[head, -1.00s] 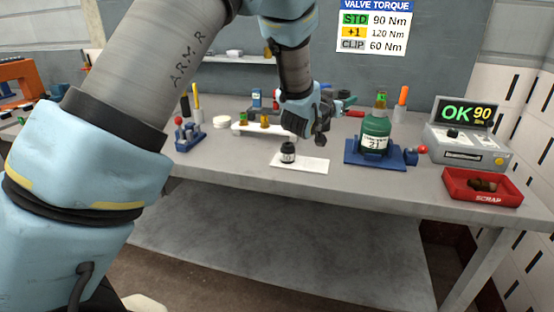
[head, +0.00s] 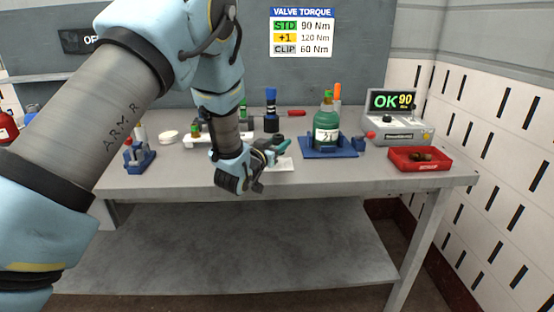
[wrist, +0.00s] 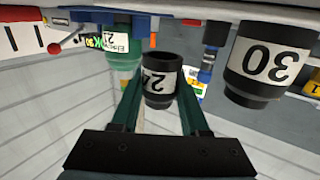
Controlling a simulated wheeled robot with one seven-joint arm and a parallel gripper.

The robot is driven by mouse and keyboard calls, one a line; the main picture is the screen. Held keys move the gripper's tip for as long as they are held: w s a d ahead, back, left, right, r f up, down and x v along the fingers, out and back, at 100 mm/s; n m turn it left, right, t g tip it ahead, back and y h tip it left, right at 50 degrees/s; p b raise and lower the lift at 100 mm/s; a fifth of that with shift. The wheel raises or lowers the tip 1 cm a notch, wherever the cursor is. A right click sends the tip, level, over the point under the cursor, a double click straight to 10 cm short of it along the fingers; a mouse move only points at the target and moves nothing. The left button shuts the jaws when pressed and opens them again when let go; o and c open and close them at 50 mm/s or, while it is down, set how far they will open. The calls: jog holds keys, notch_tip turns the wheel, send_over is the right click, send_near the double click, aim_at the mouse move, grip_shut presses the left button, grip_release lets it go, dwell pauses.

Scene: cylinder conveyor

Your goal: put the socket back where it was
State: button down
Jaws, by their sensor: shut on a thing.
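In the wrist view, which is upside down, a black socket (wrist: 160,94) with a white label that seems to read 24 sits between the two dark green fingers of my gripper (wrist: 158,88). The gripper is shut on it. A larger black socket marked 30 (wrist: 262,62) stands apart to the right, close to the camera. In the head view my gripper (head: 272,152) is over the front of the bench, beside a white mat (head: 284,164). The held socket cannot be made out there, and the 30 socket is hidden behind my gripper.
A green cylinder (head: 327,128) stands in a blue holder (head: 330,152) right of the mat. A white rack (head: 200,142) is behind my arm. A red scrap tray (head: 420,167) and a display box reading OK 90 (head: 398,125) are at right. The bench front (head: 350,177) is clear.

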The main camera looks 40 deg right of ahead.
aim_at(278, 164)
jog(key=shift+f+b, duration=0.6)
jog(key=shift+f, duration=1.1)
jog(key=shift+f, duration=0.1)
jog(key=shift+f, duration=0.15)
jog(key=shift+c, duration=2)
grip_release()
jog(key=shift+r, duration=0.3)
jog(key=b+v, duration=0.3)
jog(key=v, duration=0.9)
